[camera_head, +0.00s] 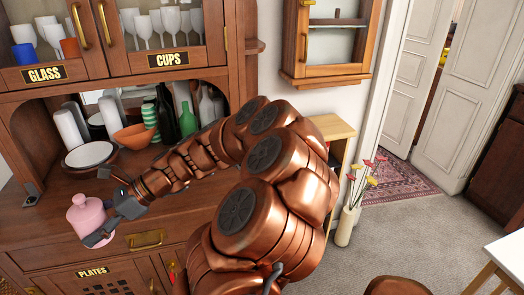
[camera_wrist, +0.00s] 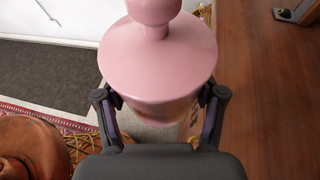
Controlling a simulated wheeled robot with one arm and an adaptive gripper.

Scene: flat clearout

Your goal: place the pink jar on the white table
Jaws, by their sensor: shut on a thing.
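The pink jar (camera_head: 88,216) has a rounded body and a knobbed lid. In the head view it is at the lower left, in front of the wooden cabinet's counter edge. My gripper (camera_head: 108,225) is shut on it, with a finger on each side of the jar. The wrist view shows the pink jar (camera_wrist: 157,62) close up between both fingers of my gripper (camera_wrist: 158,104). It looks raised above the floor beside the counter. A white table (camera_head: 508,255) shows only in part at the right edge of the head view.
The wooden cabinet (camera_head: 40,235) holds bowls, bottles and glasses. A green bottle (camera_head: 186,120) stands near my arm. A vase with flowers (camera_head: 347,224) stands on the carpet by a small wooden shelf. Open grey carpet (camera_head: 400,235) lies between the cabinet and the white table.

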